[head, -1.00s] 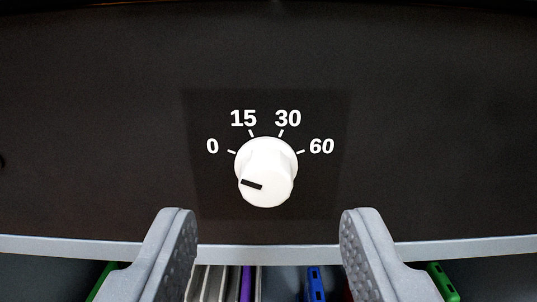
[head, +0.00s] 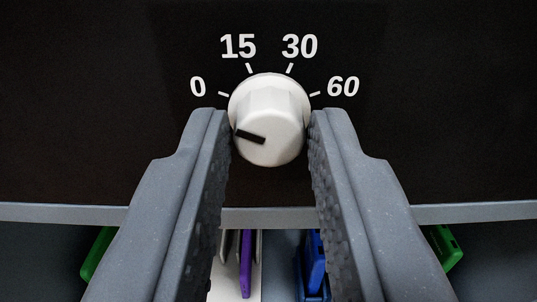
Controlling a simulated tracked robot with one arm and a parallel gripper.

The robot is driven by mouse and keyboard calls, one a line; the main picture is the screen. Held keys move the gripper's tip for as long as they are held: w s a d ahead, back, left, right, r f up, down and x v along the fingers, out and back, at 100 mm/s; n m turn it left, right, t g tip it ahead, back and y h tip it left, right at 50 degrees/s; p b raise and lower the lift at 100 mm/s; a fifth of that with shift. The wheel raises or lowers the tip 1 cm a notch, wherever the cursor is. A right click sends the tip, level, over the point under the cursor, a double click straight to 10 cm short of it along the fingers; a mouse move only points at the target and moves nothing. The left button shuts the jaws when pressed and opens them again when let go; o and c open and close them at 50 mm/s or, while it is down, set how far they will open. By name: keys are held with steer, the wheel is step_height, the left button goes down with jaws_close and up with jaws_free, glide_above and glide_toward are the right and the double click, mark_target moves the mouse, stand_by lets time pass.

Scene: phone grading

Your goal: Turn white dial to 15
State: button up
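The white dial (head: 270,118) sits on a black panel, below the printed marks 0, 15 (head: 238,46), 30 and 60. Its short black pointer line (head: 250,137) points left, towards the 0 mark (head: 198,86) and not 15. My gripper (head: 270,130) has one finger on each side of the dial. The fingers are drawn in to about the dial's width and appear to touch its left and right sides. Their inner faces look dark and bumpy.
A grey edge (head: 268,217) runs along the bottom of the panel. Below it are a purple item (head: 246,265), a blue item (head: 315,265) and green items at left (head: 98,253) and right (head: 444,247).

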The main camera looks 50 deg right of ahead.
steer(key=shift+d+r, duration=0.1)
steer(key=shift+m, duration=0.4)
steer(key=m+b, duration=0.3)
steer(key=m, duration=0.1)
steer(key=shift+d+m, duration=0.15)
steer(key=shift+m, duration=0.15)
steer(key=shift+s+d+m+b, duration=0.1)
steer(key=shift+m+b, duration=1.25)
steer(key=shift+m, duration=0.35)
steer(key=o, duration=1)
steer(key=shift+d, duration=0.1)
